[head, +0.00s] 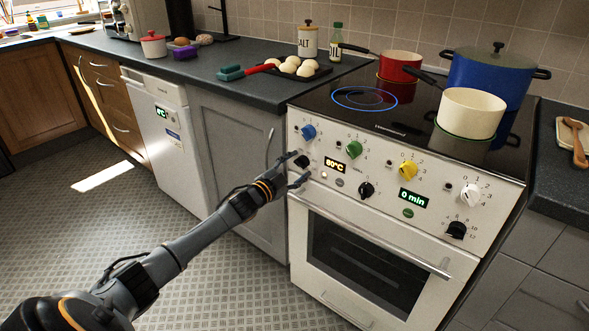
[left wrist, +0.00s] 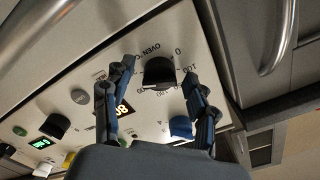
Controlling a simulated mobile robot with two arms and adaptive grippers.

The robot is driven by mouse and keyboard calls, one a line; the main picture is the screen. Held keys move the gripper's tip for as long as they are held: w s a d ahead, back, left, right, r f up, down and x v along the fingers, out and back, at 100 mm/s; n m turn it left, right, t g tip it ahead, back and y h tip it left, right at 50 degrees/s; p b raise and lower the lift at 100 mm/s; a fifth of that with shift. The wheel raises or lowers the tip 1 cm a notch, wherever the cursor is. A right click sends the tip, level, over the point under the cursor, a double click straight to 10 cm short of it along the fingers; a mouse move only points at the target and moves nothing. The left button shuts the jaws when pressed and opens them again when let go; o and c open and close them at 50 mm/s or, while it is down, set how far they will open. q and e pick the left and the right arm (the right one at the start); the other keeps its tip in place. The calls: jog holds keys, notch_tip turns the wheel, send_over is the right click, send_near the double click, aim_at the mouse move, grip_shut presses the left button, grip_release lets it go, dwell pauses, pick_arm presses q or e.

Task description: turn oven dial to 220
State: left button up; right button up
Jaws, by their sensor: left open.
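The white oven front (head: 380,185) carries a black oven dial (head: 302,162) at its left end, beside a display (head: 334,166) reading 80°C. In the left wrist view, which shows the panel upside down, the black dial (left wrist: 158,72) has OVEN and numbers printed around it. My left gripper (head: 298,169) is open at this dial. In the left wrist view, its two fingers (left wrist: 159,76) stand on either side of the dial, with gaps visible, so it does not look gripped. The dial's exact pointer setting is hard to read. My right gripper is in neither view.
Blue (head: 308,132), green (head: 354,149), yellow (head: 408,169) and white (head: 470,195) knobs sit near the dial, with other black knobs lower down. The oven door handle (head: 370,238) runs below. Pots, including a cream one (head: 471,112), stand on the hob above.

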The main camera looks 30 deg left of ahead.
pick_arm(q)
jog(key=s+a, duration=0.1)
jog(key=s, duration=1.1)
dwell(0.5)
